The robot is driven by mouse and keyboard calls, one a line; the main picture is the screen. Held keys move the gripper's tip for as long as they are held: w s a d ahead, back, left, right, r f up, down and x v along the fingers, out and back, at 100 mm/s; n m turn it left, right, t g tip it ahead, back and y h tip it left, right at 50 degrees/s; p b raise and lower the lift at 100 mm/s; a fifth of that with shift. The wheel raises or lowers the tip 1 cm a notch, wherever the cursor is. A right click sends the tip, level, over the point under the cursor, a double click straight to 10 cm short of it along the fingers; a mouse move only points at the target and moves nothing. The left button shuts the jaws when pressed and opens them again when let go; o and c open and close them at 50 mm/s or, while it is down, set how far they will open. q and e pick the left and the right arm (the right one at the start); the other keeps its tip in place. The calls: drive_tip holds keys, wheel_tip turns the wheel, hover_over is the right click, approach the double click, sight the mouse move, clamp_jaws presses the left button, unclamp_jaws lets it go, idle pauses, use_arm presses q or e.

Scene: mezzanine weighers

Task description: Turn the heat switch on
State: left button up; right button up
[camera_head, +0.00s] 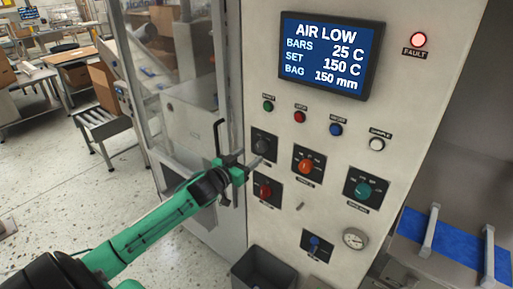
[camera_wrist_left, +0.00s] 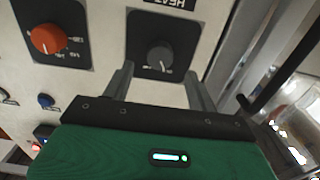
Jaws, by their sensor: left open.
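The heat switch is a black rotary knob on a dark square plate on the white panel, left of the orange-red knob. In the head view the heat switch (camera_head: 261,146) is partly behind my gripper's tip. In the left wrist view the heat switch (camera_wrist_left: 160,57) sits under a plate marked HEAT, between and just beyond the finger tips. My left gripper (camera_head: 250,164) is open and empty, close in front of the knob; its two fingers show in the wrist view (camera_wrist_left: 160,84). Contact with the knob cannot be told. My right gripper is not in view.
A screen (camera_head: 331,56) reads AIR LOW; the red fault lamp (camera_head: 418,40) is lit. An orange-red knob (camera_head: 306,166), a red knob (camera_head: 264,190) and a teal knob (camera_head: 363,190) are near. A black door handle (camera_head: 218,137) stands left of my gripper. A dark bin (camera_head: 262,270) is below.

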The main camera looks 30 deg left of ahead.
sight(259, 148)
use_arm(q)
drive_tip(key=shift+w+d+p, duration=0.2)
drive_tip(key=shift+w+p, duration=0.55)
drive_tip(key=shift+w, duration=1.75)
drive_tip(key=c, duration=1)
drive_tip(key=shift+m, duration=0.4)
drive_tip(key=m+b, duration=0.1)
drive_tip(key=m, duration=0.4)
drive_tip(key=shift+m, duration=0.3)
drive_tip(key=m, duration=0.5)
drive_tip(key=shift+m+b, duration=0.3)
